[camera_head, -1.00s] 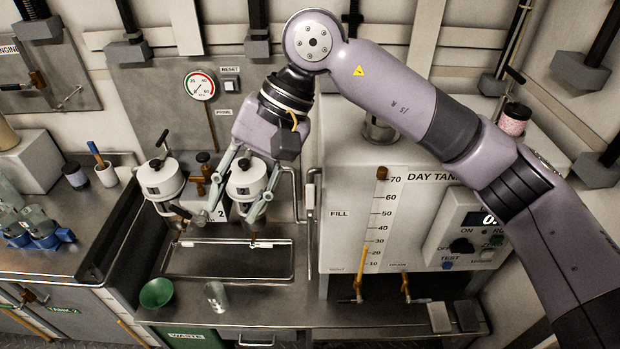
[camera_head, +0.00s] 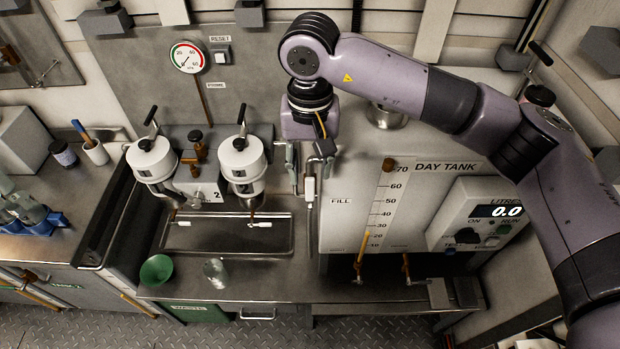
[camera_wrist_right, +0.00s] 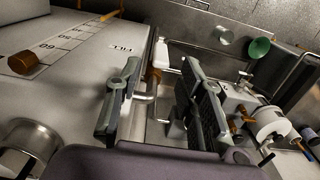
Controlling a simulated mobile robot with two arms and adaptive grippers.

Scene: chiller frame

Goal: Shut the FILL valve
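The FILL valve's white lever handle (camera_head: 310,188) hangs down at the left side of the day tank, beside the FILL label. In the right wrist view the white handle (camera_wrist_right: 161,54) shows with a brass fitting (camera_wrist_right: 153,76) behind it. My right gripper (camera_head: 310,160) is over the handle at the tank's left edge. In the wrist view its two fingers (camera_wrist_right: 158,95) are spread wide, with the fitting and pipe showing in the gap between them. I cannot tell whether either finger touches the valve.
The day tank (camera_head: 345,225) stands right of the handle. Two white filter housings (camera_head: 240,160) stand to the left above a steel drip tray (camera_head: 225,243). A green funnel (camera_head: 156,269) and a clear beaker (camera_head: 215,271) are on the counter front.

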